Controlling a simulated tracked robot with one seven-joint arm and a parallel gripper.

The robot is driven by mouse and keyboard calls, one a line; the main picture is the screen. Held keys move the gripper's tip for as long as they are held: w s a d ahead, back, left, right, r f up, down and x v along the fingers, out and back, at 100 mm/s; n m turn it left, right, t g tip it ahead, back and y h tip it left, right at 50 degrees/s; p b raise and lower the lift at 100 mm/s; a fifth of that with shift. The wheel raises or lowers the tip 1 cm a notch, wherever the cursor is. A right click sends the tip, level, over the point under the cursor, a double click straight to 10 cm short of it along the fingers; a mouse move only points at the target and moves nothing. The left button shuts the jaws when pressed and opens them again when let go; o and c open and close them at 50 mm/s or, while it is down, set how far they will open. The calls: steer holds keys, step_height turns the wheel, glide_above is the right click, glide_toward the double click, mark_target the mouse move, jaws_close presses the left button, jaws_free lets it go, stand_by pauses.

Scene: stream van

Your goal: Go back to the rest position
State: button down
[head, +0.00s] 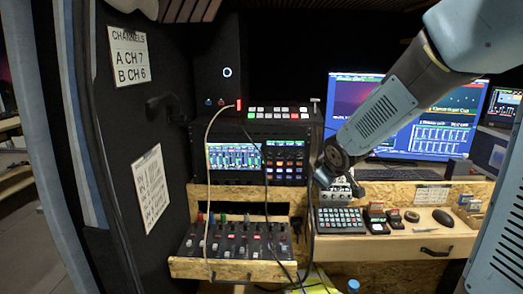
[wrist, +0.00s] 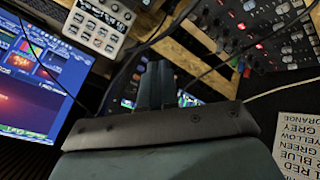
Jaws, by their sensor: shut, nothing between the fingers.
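My gripper (head: 324,175) is at the end of my blue-grey arm, which comes down from the upper right in the head view. It hangs in front of the rack and the desk, left of the large monitor (head: 440,115). In the wrist view the gripper's fingers (wrist: 158,85) are close together, with nothing seen between them. The gripper appears apart from the equipment around it.
A mixer (head: 235,240) with coloured knobs sits on a wooden shelf at lower left, with cables hanging over it. A keypad panel (head: 340,220) and small devices stand on the desk. A switcher panel (head: 278,113) tops the rack. A channels sign (head: 129,56) hangs on the left wall.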

steer(key=s+d+r+m, duration=0.1)
steer(key=s+r+m, duration=0.2)
steer(key=s, duration=0.5)
steer(key=s+d+r+m+g, duration=0.1)
steer(key=s+d+r+m, duration=0.1)
steer(key=s, duration=0.7)
steer(key=s+d+r+m+g, duration=0.1)
steer(key=s+d+r+m, duration=0.1)
steer(key=s, duration=0.6)
step_height(320, 180, up, 3)
steer(key=shift+s+d+f+m+h, duration=0.2)
steer(key=shift+s+d+m+h, duration=0.1)
steer(key=shift+m, duration=0.6)
